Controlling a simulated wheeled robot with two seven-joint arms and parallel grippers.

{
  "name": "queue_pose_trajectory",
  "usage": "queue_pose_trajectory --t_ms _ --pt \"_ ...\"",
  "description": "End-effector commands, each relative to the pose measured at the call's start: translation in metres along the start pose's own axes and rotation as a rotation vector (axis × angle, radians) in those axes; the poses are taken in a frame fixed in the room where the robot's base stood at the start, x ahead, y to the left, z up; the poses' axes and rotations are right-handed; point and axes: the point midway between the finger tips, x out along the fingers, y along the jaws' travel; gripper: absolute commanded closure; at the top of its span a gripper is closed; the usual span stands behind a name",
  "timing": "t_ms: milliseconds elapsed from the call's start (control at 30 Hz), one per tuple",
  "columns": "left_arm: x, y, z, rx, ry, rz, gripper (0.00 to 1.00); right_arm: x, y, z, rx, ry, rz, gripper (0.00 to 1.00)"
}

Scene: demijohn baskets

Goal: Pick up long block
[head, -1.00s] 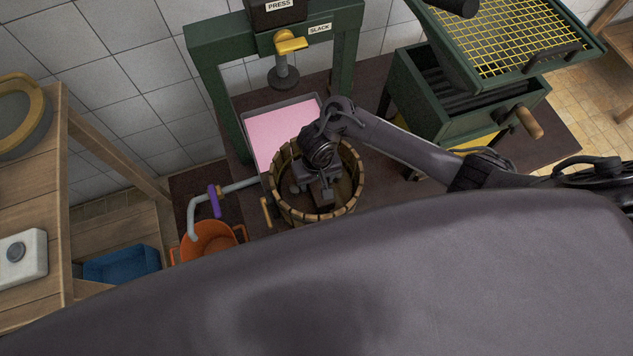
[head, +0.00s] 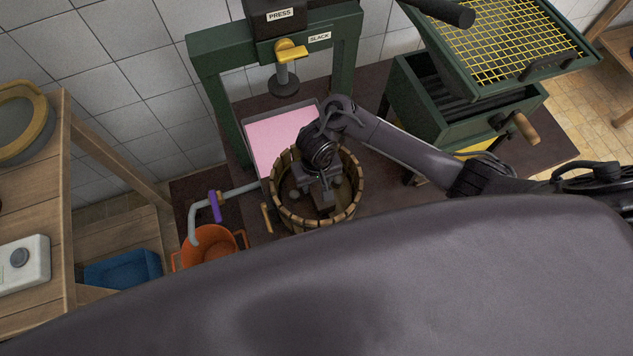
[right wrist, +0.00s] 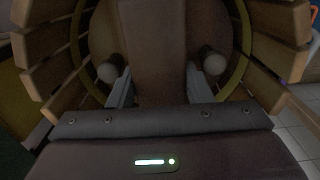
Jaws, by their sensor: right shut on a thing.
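The long block (right wrist: 155,65) is a brown wooden bar. In the right wrist view it runs up the middle between my two fingers, over a round wooden lid inside the basket. My right gripper (right wrist: 157,90) is shut on it, with a finger on each side. In the head view my right gripper (head: 322,188) reaches down into the round slatted basket (head: 287,218) and hides most of the block. Two pale round knobs (right wrist: 108,72) (right wrist: 213,64) stand one on each side of the block. My left gripper is not in view.
The basket stands before a green press frame (head: 214,85) with a pink-surfaced tray (head: 285,135). An orange bucket (head: 208,247) and a pipe with a purple handle (head: 215,206) are at the left. A green crusher box (head: 465,110) with a yellow grid stands at the right.

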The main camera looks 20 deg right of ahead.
Motion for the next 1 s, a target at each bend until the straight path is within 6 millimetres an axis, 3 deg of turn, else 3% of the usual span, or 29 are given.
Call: queue_pose_trajectory --t_ms 233,600,1000 --pt "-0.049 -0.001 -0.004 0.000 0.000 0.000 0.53 -0.074 0.000 -0.002 -0.001 0.005 -0.001 0.85" --pt "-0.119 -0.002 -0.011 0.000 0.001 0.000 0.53 -0.151 0.000 -0.002 -0.001 0.005 0.000 0.85" --pt "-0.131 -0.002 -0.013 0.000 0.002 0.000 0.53 -0.176 -0.001 -0.001 -0.001 0.004 -0.001 0.85"
